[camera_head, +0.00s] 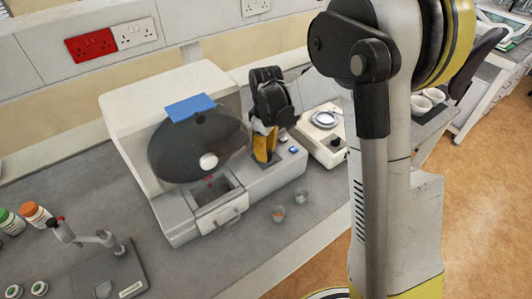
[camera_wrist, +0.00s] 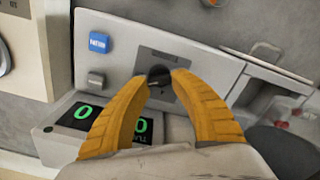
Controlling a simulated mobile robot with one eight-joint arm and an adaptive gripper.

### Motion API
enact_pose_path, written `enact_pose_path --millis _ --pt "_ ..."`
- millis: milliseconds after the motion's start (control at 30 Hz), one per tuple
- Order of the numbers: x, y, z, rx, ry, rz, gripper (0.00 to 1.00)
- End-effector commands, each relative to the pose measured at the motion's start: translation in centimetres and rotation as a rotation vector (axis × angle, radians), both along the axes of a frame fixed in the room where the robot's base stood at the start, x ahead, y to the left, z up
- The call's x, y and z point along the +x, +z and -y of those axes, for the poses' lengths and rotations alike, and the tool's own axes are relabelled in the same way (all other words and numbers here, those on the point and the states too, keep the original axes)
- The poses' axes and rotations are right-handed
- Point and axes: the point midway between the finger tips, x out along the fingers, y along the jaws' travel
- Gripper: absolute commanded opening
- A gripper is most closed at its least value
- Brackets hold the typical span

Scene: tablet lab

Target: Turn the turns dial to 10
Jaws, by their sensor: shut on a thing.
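The turns dial (camera_wrist: 158,74) is a small black round knob on a grey plate of the machine's control panel in the wrist view. My gripper (camera_wrist: 163,80) has its two yellow fingers closed on the dial, one on each side. Its pointer setting is too small to read. A dark display (camera_wrist: 75,126) beside the fingers shows a green 0, and another green 0 shows partly between the fingers. In the head view my gripper (camera_head: 265,144) is at the right front of the white machine (camera_head: 125,108), and it hides the dial.
A blue button (camera_wrist: 98,41) and a grey button (camera_wrist: 96,79) are left of the dial in the wrist view. The machine has a dark round drum (camera_head: 180,150) and a front drawer (camera_head: 229,211). A balance (camera_head: 330,150) stands to its right.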

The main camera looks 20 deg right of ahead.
Motion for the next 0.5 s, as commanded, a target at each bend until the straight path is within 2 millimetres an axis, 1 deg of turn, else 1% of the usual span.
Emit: enact_pose_path --millis 233,500 --pt "-0.02 -0.1 0.05 0.0 -0.139 -0.001 0.0" --pt "-0.01 -0.06 0.06 0.0 -0.211 -0.001 0.0"
